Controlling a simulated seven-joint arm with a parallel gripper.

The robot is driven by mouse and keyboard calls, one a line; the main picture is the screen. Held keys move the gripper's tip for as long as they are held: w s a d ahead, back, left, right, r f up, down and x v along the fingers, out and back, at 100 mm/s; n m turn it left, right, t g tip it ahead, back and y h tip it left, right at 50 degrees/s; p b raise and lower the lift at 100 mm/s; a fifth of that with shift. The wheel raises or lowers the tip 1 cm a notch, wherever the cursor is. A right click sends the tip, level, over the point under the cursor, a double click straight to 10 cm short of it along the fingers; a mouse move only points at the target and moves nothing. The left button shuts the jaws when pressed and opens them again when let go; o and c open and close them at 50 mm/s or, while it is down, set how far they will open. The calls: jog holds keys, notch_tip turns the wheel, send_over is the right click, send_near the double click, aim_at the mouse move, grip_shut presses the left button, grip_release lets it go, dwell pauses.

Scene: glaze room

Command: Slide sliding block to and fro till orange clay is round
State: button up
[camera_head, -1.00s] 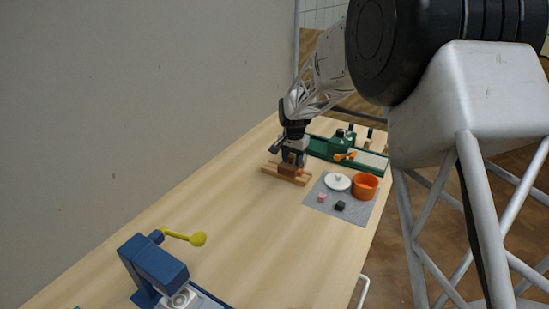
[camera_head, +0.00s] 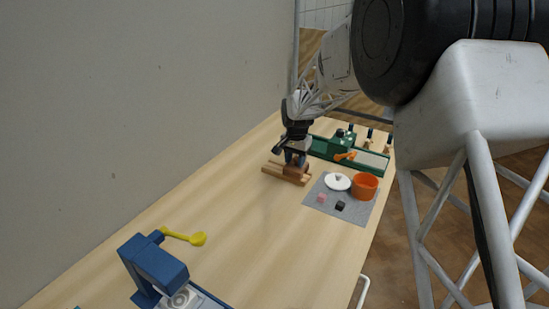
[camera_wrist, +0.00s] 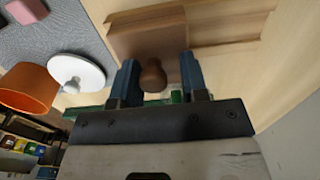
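The brown wooden sliding block (camera_wrist: 148,34) has a round knob (camera_wrist: 152,76) and sits on a lighter wooden base (camera_head: 275,170). In the head view the block (camera_head: 298,171) is under my gripper (camera_head: 297,158). In the wrist view my gripper (camera_wrist: 160,80) has its two blue fingers apart, one on each side of the knob. A gap shows between the knob and the right finger; whether the left finger touches it I cannot tell. The orange clay is not visible now; the block or my gripper may hide it.
A grey mat (camera_head: 350,214) holds a white lid (camera_head: 337,181), an orange pot (camera_head: 364,186), a pink cube (camera_head: 321,198) and a black cube (camera_head: 340,206). A green device (camera_head: 335,146) stands behind, a blue device (camera_head: 152,265) in front. The table between is clear.

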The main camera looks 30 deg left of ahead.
jog(key=shift+a, duration=2.15)
jog(key=shift+a, duration=2.15)
jog(key=shift+d, duration=3.25)
